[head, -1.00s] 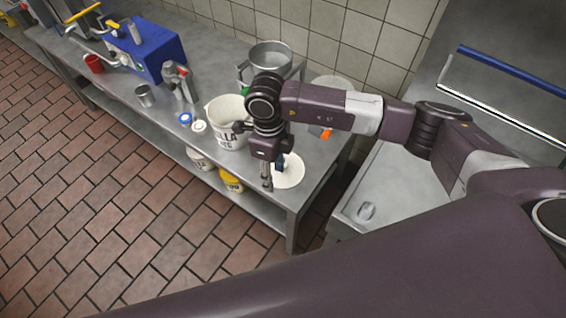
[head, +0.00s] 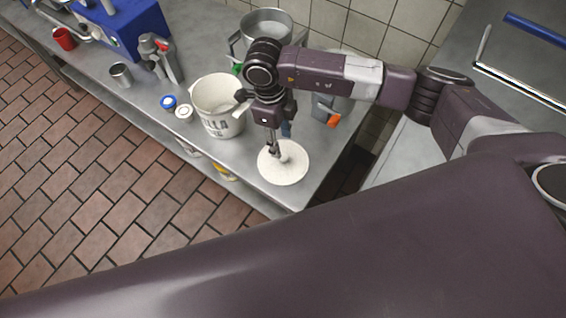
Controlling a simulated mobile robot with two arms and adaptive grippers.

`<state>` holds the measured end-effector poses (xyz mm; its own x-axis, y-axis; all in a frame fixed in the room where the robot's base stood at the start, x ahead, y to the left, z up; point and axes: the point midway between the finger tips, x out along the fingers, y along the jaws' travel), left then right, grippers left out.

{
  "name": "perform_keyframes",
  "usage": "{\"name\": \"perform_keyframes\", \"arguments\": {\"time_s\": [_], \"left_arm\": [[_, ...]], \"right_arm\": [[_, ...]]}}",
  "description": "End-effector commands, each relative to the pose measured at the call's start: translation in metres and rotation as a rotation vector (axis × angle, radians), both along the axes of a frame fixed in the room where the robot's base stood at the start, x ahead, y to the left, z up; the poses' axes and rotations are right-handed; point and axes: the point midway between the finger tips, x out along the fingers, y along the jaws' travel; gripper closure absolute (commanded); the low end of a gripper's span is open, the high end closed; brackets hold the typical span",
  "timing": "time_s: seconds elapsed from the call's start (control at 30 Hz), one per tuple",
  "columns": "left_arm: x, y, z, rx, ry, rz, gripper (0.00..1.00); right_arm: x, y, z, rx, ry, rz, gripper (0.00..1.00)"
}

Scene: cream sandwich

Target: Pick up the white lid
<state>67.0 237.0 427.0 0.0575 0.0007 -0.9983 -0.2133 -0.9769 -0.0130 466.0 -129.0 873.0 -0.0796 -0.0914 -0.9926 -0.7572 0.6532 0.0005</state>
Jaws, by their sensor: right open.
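The white lid (head: 288,174) is a round disc lying flat near the front right corner of the steel table, with a small raised knob at its middle. My right gripper (head: 275,152) points down over the lid, its fingertips close to the knob. The jaws are open; I cannot tell whether they touch the knob. My left gripper is not in view.
A white bucket (head: 216,119) stands just left of my right gripper. A metal pot (head: 287,30) is behind it. A small blue-capped item (head: 168,102) and a white-capped item (head: 184,112) sit left of the bucket. The table's front edge (head: 262,201) is close to the lid.

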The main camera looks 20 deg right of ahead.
Motion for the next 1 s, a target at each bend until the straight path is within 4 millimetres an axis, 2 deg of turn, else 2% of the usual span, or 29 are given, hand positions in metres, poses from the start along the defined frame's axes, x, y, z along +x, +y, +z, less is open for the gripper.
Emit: {"name": "perform_keyframes", "arguments": {"time_s": [0.03, 0.07, 0.37, 0.57, 0.7, 1.0], "left_arm": [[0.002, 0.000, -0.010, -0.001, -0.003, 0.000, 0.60], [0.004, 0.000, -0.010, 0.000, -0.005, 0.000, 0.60], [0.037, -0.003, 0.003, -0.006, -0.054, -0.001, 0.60], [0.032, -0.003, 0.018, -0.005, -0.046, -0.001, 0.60], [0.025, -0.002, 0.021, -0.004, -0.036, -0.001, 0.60], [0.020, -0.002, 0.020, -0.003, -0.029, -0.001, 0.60]], "right_arm": [[0.000, 0.000, -0.010, 0.001, -0.001, 0.000, 0.59], [0.000, 0.000, -0.011, 0.000, 0.000, 0.000, 0.59], [-0.002, -0.002, -0.037, 0.000, 0.003, -0.001, 0.59], [-0.001, -0.002, -0.062, 0.000, 0.004, -0.001, 0.59], [-0.002, -0.004, -0.081, 0.000, 0.003, -0.001, 0.59], [-0.001, -0.004, -0.088, 0.001, -0.001, 0.001, 0.59]]}}
